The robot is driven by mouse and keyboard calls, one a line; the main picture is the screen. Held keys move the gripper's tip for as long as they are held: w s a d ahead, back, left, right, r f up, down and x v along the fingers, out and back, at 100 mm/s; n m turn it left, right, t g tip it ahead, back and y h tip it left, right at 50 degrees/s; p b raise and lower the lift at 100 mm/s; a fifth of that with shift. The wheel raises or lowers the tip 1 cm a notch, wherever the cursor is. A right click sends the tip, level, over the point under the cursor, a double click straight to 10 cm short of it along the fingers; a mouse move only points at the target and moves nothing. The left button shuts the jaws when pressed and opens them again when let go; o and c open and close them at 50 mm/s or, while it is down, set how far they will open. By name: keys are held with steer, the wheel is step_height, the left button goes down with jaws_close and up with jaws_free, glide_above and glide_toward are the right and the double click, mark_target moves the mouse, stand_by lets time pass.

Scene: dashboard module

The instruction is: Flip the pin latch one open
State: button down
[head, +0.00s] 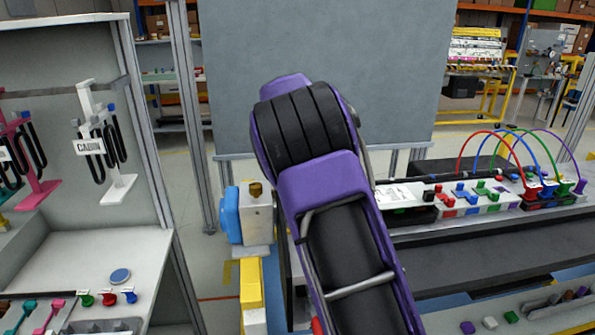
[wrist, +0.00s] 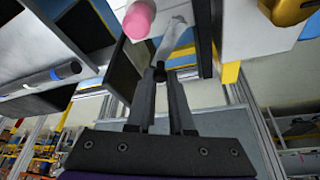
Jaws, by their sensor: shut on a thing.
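In the wrist view my gripper (wrist: 160,72) has its two fingers close together. They are shut at the near end of a slim grey metal lever (wrist: 172,40), which I take to be part of the pin latch. The lever runs up and to the right from the fingertips. A pink rounded knob (wrist: 138,20) sits just left of the lever. Its link to the latch cannot be made out. In the head view my purple arm covers my gripper and the latch.
A pale box with a brass knob (head: 255,189) and blue side stands left of my arm. The brass knob also shows in the wrist view (wrist: 290,8). A connector bench with looped cables (head: 480,150) lies right. A white shelf unit (head: 80,240) stands left.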

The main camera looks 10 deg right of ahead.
steer(key=c, duration=0.8)
jaws_free()
steer(key=v, duration=1.7)
steer(key=shift+s+r, duration=0.15)
steer(key=shift+a, duration=0.15)
